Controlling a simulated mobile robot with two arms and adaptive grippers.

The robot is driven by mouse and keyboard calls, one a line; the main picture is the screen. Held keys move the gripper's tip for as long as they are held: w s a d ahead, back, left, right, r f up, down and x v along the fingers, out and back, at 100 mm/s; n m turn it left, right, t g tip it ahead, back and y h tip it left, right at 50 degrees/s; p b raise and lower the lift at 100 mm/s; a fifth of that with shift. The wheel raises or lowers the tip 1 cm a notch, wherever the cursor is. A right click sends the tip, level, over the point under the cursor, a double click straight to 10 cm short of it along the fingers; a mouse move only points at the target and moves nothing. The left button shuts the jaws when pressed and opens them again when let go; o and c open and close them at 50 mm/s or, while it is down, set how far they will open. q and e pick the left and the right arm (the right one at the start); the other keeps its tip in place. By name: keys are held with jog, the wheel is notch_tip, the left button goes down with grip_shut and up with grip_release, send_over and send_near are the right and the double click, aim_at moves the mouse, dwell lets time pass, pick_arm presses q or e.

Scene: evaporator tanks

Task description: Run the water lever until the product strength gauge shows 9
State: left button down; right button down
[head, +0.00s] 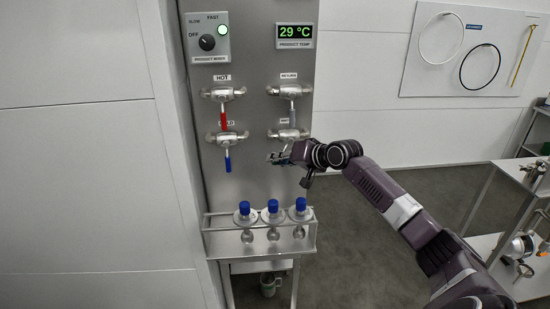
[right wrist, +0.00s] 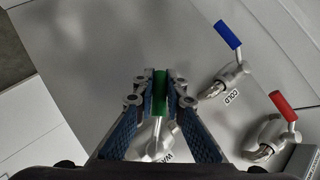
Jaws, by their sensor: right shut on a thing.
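The water lever has a green handle (right wrist: 160,95), seen between my right fingertips in the right wrist view. Its silver valve body (right wrist: 152,143) carries a partly hidden label starting "WA". My right gripper (right wrist: 160,88) is shut on the green handle. In the head view my right gripper (head: 274,157) is just below the lower right valve (head: 288,134), and it hides most of the lever. No product strength gauge is in view; the green-lit display (head: 295,36) reads 29 °C and is labelled PRODUCT TEMP. My left gripper is not in view.
The HOT valve has a red lever (head: 223,120); below it is a valve with a blue lever (head: 227,160), labelled COLD in the wrist view. A grey-levered valve (head: 289,91) is above my gripper. A dial box (head: 206,42) is upper left.

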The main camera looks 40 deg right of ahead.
jog(key=c, duration=2)
grip_release()
jog(key=shift+o, duration=0.2)
jog(key=v, duration=1.2)
